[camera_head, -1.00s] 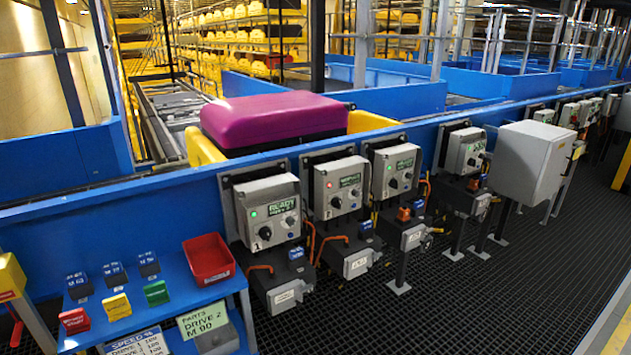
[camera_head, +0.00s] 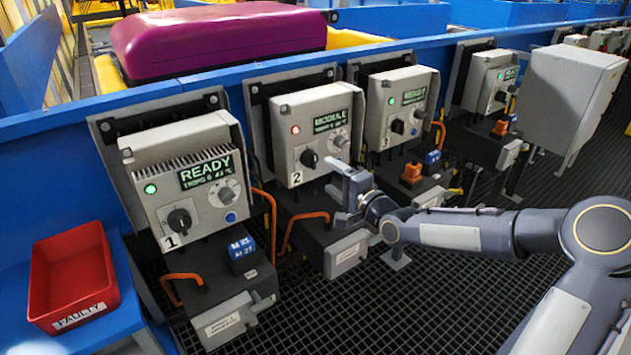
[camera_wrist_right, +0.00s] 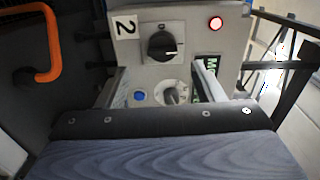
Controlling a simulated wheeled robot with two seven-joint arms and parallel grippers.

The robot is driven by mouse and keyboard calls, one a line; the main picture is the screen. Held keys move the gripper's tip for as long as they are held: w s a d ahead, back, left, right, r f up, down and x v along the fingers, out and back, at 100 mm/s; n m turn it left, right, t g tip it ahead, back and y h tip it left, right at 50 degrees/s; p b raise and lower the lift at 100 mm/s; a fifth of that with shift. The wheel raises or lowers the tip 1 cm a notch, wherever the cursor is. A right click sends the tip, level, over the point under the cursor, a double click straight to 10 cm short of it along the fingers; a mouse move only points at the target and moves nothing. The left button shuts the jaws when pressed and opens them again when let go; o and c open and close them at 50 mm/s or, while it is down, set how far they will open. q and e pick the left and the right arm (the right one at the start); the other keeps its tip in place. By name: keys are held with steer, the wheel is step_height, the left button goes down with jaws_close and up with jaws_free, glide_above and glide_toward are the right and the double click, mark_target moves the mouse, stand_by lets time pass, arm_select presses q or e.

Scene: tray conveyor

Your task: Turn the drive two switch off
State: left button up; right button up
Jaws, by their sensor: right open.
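The drive two box (camera_head: 327,105) is grey, with a "2" label, a lit red lamp (camera_head: 295,129) and a display whose top line reads "MODULE". Its black rotary switch (camera_head: 309,158) is at the lower left of the face. In the right wrist view the black switch (camera_wrist_right: 163,45) lies beyond the fingertips, with its bar across the picture; its marked position is too small to read. My right gripper (camera_head: 346,178) is open and empty before the box's lower right. In the wrist view its fingers (camera_wrist_right: 163,84) flank a grey knob (camera_wrist_right: 173,97) and a blue button (camera_wrist_right: 139,96).
Drive one (camera_head: 188,172) on the left and drive three (camera_head: 400,105) on the right have green lamps. Orange cables (camera_head: 305,217) and dark motor units sit below the boxes. A red "FAULTY" bin (camera_head: 72,275) stands at left. A purple case (camera_head: 215,38) lies on the conveyor behind.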

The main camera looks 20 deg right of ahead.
mark_target(315, 163)
steer(key=x, duration=0.7)
steer(key=shift+w+r+b, duration=0.1)
steer(key=shift+w+b, duration=0.25)
steer(key=shift+w, duration=0.05)
steer(key=c, duration=1)
